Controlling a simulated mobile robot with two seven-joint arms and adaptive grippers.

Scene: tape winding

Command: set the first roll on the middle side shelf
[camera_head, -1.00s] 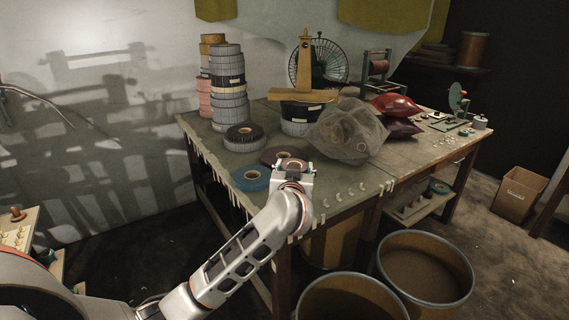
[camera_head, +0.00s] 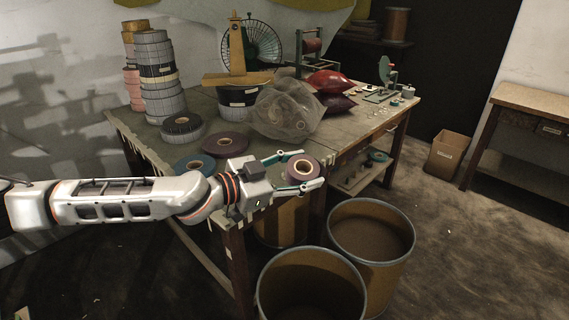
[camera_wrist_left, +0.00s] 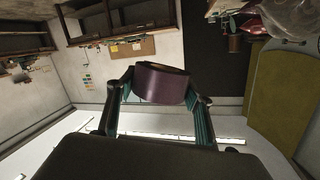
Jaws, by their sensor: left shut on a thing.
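My left gripper (camera_head: 298,176) is shut on a purple-maroon tape roll (camera_head: 304,167) with a pale core. It holds the roll in the air off the table's front edge, above the drums. In the left wrist view, the purple roll (camera_wrist_left: 160,84) sits between the two fingers. A low shelf (camera_head: 352,184) under the bench carries a blue-green roll and small items. A side table (camera_head: 536,100) with a lower shelf stands at the far right. I cannot tell which is the middle side shelf. My right gripper is not in view.
The workbench (camera_head: 352,140) holds stacked rolls (camera_head: 162,75), a loose maroon roll (camera_head: 226,143), a blue roll (camera_head: 190,163) and a mesh bag (camera_head: 285,112). Two open drums (camera_head: 372,232) (camera_head: 311,290) stand below. A cardboard box (camera_head: 447,155) is on the floor. The right floor is clear.

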